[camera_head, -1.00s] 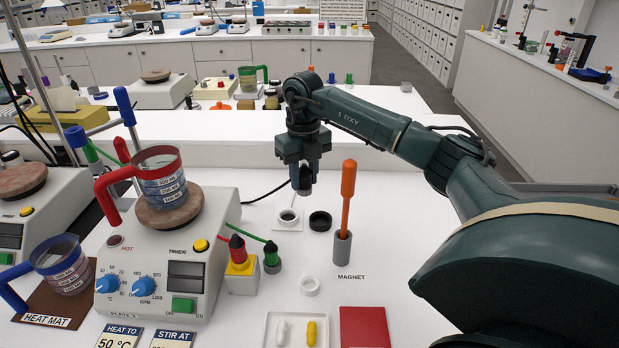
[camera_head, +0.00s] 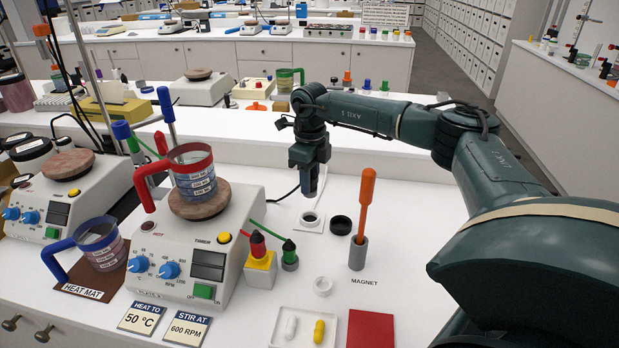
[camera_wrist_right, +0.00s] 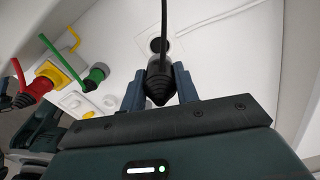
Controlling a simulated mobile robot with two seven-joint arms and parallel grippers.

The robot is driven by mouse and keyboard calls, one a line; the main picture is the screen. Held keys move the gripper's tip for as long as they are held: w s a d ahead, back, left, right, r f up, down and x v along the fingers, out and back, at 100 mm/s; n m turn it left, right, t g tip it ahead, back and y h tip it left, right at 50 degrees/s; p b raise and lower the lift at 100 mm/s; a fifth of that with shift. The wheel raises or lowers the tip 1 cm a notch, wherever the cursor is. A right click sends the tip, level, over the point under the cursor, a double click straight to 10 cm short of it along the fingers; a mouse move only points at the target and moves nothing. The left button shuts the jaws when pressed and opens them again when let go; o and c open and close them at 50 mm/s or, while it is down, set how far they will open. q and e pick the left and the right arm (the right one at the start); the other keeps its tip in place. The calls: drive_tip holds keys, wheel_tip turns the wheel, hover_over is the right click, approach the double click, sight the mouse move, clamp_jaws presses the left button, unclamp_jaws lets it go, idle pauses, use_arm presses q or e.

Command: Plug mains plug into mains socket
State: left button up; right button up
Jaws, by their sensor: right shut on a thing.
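The black mains plug (camera_wrist_right: 160,82) is between the fingers of my right gripper (camera_wrist_right: 160,92) in the right wrist view, its dark cable running up out of the picture. In the head view the right gripper (camera_head: 310,190) points down over the bench, and its fingers mostly hide the plug. The mains socket, a white plate with a round dark opening (camera_head: 311,220), lies on the bench just below the gripper. It also shows in the right wrist view (camera_wrist_right: 157,45), close beyond the plug. The plug appears above the socket and apart from it; the exact gap is unclear. My left gripper is not in view.
A black ring-shaped cap (camera_head: 341,224) lies right of the socket. An orange-handled magnet rod (camera_head: 366,205) stands in a grey holder. Left are red and green connectors (camera_head: 289,250) and a hot-plate stirrer (camera_head: 190,250) bearing a red-handled beaker (camera_head: 193,175).

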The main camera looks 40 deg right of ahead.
drive_tip(key=shift+f+b, duration=0.6)
drive_tip(key=shift+f, duration=0.4)
wheel_tip(320, 180, down, 2)
drive_tip(key=shift+f+b, duration=0.25)
drive_tip(key=shift+b, duration=0.45)
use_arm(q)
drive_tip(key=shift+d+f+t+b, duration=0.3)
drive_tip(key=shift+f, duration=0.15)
use_arm(e)
drive_tip(key=shift+f, duration=0.65)
use_arm(q)
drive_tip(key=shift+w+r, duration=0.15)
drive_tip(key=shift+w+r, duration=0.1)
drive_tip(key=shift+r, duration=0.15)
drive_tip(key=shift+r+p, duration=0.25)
drive_tip(key=shift+p, duration=0.35)
